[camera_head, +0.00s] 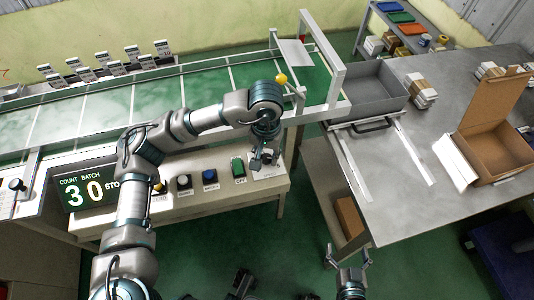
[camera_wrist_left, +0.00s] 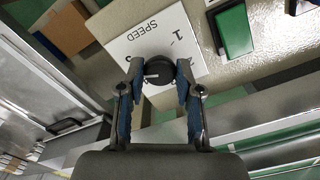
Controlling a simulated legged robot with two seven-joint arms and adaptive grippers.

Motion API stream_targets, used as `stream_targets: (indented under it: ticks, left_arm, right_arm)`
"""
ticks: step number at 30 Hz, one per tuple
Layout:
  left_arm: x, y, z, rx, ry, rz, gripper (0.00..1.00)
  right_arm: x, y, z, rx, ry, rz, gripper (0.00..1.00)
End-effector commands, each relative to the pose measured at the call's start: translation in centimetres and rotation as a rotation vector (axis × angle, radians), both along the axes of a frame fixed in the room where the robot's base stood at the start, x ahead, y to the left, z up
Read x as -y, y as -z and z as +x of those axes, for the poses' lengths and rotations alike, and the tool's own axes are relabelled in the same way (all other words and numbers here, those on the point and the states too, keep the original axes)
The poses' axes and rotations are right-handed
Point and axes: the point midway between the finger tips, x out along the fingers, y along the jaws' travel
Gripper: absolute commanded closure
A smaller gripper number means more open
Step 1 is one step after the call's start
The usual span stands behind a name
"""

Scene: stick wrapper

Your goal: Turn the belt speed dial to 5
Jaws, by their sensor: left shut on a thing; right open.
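The belt speed dial (camera_wrist_left: 158,72) is a round black knob with a white pointer mark, set on a white plate (camera_wrist_left: 150,36) printed "SPEED" with numbers. In the left wrist view my left gripper (camera_wrist_left: 158,80) has its two blue-padded fingers on either side of the dial, shut on it. The fingers hide part of the plate's numbers, so I cannot read the pointed value. In the head view my left gripper (camera_head: 260,160) reaches down to the right end of the control panel and hides the dial. My right gripper (camera_head: 348,260) is open and empty, low in the head view.
A green switch (camera_head: 238,168), a blue button (camera_head: 210,178) and a black button (camera_head: 184,183) sit left of the dial. A display (camera_head: 88,190) reads 30. The green conveyor belt (camera_head: 150,100) runs behind. A grey table (camera_head: 440,190) with an open carton (camera_head: 495,135) stands right.

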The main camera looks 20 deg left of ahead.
Motion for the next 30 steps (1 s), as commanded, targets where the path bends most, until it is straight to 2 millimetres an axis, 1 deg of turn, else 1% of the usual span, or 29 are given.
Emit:
stream_targets:
  ticks: [1, 11, 12, 15, 25, 28, 30]
  left_arm:
    - [-0.1, -0.1, 0.2, 0.008, -0.003, -0.001, 1.0]
    - [-0.1, -0.2, 0.2, 0.01, -0.002, -0.001, 1.0]
    - [-0.1, -0.2, 0.2, 0.01, -0.002, -0.001, 0.63]
    - [-0.1, -0.2, 0.2, 0.008, -0.001, -0.002, 0.41]
    - [0.0, -0.3, 0.0, 0.005, 0.001, -0.001, 0.41]
    - [0.0, -1.3, 0.1, 0.007, 0.002, -0.002, 0.41]
    - [0.0, -2.6, 0.1, 0.008, 0.002, -0.002, 0.41]
  right_arm:
    - [0.0, 0.0, 0.0, 0.004, 0.0, 0.001, 0.0]
    - [0.0, 0.0, 0.1, 0.005, 0.0, 0.002, 0.0]
    - [0.0, 0.0, 0.1, 0.005, 0.0, 0.002, 0.0]
    - [0.0, 0.0, 0.1, 0.004, 0.0, 0.002, 0.0]
    - [-0.1, -0.1, 0.0, 0.008, -0.002, 0.002, 0.0]
    - [-0.1, -0.2, 0.0, 0.008, -0.001, 0.002, 0.0]
    - [-0.1, -0.1, 0.0, 0.008, -0.001, 0.002, 0.0]
